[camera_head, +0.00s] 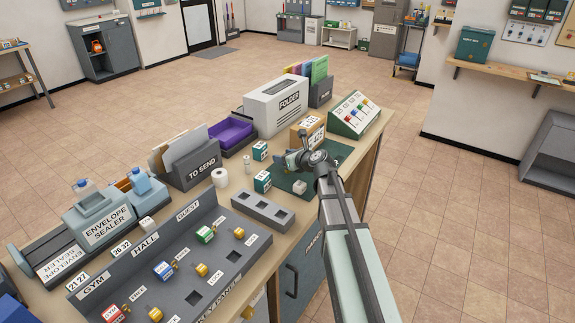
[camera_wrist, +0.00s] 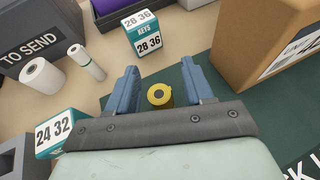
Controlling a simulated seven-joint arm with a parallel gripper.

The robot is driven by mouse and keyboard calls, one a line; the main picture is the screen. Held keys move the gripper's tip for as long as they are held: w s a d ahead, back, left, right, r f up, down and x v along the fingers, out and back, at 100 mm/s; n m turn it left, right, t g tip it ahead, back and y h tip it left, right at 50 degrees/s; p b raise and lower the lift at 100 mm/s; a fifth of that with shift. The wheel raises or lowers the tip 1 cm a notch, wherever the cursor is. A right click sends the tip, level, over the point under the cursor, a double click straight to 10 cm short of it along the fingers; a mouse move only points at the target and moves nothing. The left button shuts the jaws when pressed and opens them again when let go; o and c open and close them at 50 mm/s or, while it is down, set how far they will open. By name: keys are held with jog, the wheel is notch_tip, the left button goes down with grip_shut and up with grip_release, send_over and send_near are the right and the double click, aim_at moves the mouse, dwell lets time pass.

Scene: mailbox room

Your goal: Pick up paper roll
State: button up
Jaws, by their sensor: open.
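A wide white paper roll (camera_head: 220,177) stands on the counter in front of the TO SEND box. It also shows at the left of the wrist view (camera_wrist: 40,76). A thinner white roll (camera_wrist: 86,62) stands beside it, also seen in the head view (camera_head: 247,164). My gripper (camera_wrist: 161,70) is open over the dark green mat, to the right of both rolls. A small yellow round item with a dark centre (camera_wrist: 160,96) lies between its fingers in the wrist view; I cannot tell whether they touch it. In the head view my gripper (camera_head: 298,160) hides that spot.
A KEYS box (camera_wrist: 149,36) and a 24 32 box (camera_wrist: 56,132) stand near my gripper. A cardboard box (camera_wrist: 266,45) is close on the right. The TO SEND box (camera_head: 194,165) and a grey tray with square holes (camera_head: 263,211) flank the rolls.

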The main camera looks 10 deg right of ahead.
grip_shut()
dwell(0.4)
